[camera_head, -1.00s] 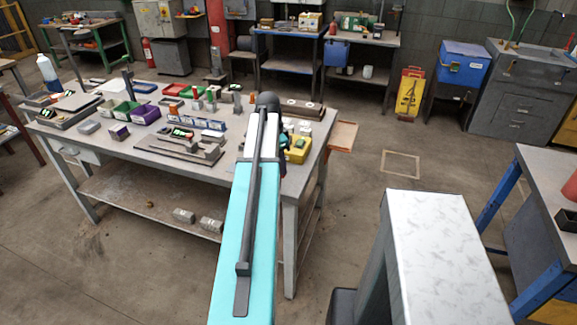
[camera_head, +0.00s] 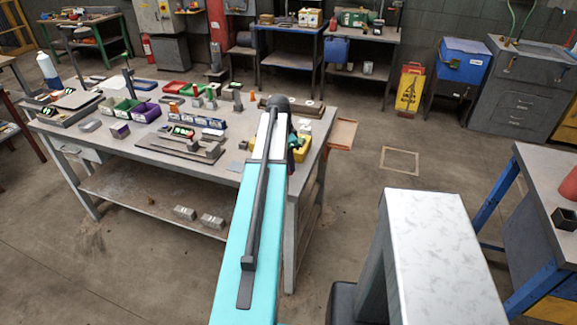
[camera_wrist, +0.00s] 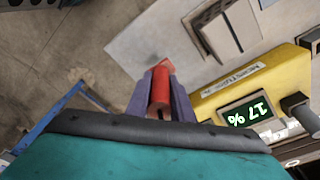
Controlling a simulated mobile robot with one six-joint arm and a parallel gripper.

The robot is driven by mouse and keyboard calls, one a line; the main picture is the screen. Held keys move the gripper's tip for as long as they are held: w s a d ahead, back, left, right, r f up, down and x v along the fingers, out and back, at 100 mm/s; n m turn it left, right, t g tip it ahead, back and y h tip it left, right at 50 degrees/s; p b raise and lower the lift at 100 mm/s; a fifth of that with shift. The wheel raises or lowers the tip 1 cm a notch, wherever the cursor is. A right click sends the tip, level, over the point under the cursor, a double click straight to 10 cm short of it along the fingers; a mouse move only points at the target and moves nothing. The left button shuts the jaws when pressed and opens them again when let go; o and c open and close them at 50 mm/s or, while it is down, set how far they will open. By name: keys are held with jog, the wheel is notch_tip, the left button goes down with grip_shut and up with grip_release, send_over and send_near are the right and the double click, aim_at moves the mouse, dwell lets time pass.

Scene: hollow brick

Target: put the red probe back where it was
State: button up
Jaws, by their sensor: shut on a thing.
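The red probe (camera_wrist: 160,88) shows in the wrist view, with a red pointed tip beyond the fingers. My gripper (camera_wrist: 160,92) is shut on it, one purple-grey finger on each side. A yellow instrument (camera_wrist: 240,85) with a lit display reading "17 %" lies to the right of the probe in the wrist view, apart from it. In the head view the yellow instrument (camera_head: 303,151) is at the right end of the workbench, partly behind my arm. My gripper and the probe are hidden behind the arm there.
The workbench (camera_head: 235,165) carries coloured bins (camera_head: 145,112), a dark plate with grey blocks (camera_head: 185,148) and several small items. An orange-brown tray (camera_head: 342,133) juts from its right end. A blue-legged table (camera_head: 540,185) stands at the right, with open floor between.

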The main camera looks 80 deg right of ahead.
jog(key=shift+f+p, duration=0.3)
jog(key=shift+f, duration=0.65)
jog(key=shift+f, duration=0.1)
jog(key=o, duration=0.9)
jog(key=shift+r, duration=0.2)
jog(key=shift+w+a+r+b, duration=0.2)
jog(key=shift+r+b, duration=0.25)
jog(key=shift+r, duration=1.5)
jog(key=shift+w+a+r+b, duration=0.15)
jog(key=shift+w+r+b, duration=0.25)
jog(key=shift+r, duration=1.55)
jog(key=shift+w+a+r+b, duration=0.15)
jog(key=shift+r+b, duration=0.4)
jog(key=shift+r, duration=1.4)
